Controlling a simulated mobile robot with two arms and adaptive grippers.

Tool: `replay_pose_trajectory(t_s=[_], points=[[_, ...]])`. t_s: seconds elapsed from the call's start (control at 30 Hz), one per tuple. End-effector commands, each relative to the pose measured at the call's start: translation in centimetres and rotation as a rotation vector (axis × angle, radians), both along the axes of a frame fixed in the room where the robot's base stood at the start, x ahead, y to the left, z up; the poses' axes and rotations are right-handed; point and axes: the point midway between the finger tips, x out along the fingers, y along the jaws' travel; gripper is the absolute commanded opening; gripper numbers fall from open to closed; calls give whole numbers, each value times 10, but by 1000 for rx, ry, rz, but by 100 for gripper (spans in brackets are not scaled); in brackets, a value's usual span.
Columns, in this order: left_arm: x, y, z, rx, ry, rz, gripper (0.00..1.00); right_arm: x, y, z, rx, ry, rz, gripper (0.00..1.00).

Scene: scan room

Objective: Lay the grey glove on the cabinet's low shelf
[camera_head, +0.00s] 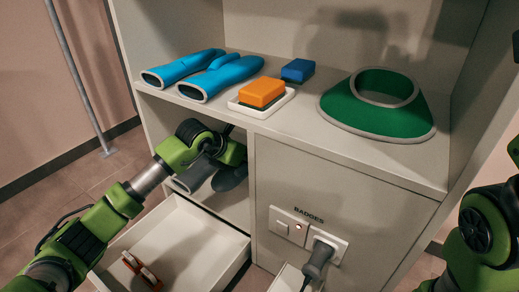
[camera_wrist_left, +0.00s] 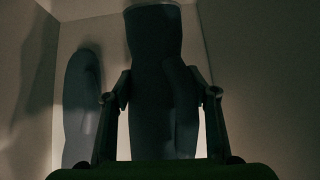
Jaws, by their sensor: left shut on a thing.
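My left arm reaches into the cabinet's (camera_head: 340,178) low compartment, under the shelf with the blue gloves. In the left wrist view my left gripper (camera_wrist_left: 162,88) is shut on a dark grey glove (camera_wrist_left: 153,35), which stretches ahead between the fingers. In the head view this looks like the darker glove (camera_head: 231,178) at the right of the compartment. A second grey glove (camera_head: 196,176) lies to its left and also shows in the left wrist view (camera_wrist_left: 82,110). The low shelf (camera_head: 236,212) shows below them. Whether the held glove touches it is unclear. My right gripper is out of view.
The upper shelf (camera_head: 300,128) holds blue gloves (camera_head: 205,72), an orange block (camera_head: 262,92) on a white tray (camera_head: 262,110), a blue block (camera_head: 298,70) and a green collar (camera_head: 375,112). An open drawer (camera_head: 185,250) below holds orange-framed glasses (camera_head: 142,271). A plug (camera_head: 318,258) sits in the socket panel.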

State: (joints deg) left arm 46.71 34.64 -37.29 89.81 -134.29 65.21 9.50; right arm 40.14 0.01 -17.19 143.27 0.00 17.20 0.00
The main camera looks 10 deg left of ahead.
Motion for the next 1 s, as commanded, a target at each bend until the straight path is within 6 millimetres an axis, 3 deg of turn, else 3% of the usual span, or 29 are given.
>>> replay_pose_trajectory(t_s=[0.27,0.7,1.0], points=[[0,0,-13,-1,-2,0,21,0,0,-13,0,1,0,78],[0,0,-60,-2,-4,0,21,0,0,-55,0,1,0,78],[0,0,-66,-2,-4,0,21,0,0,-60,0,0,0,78]])
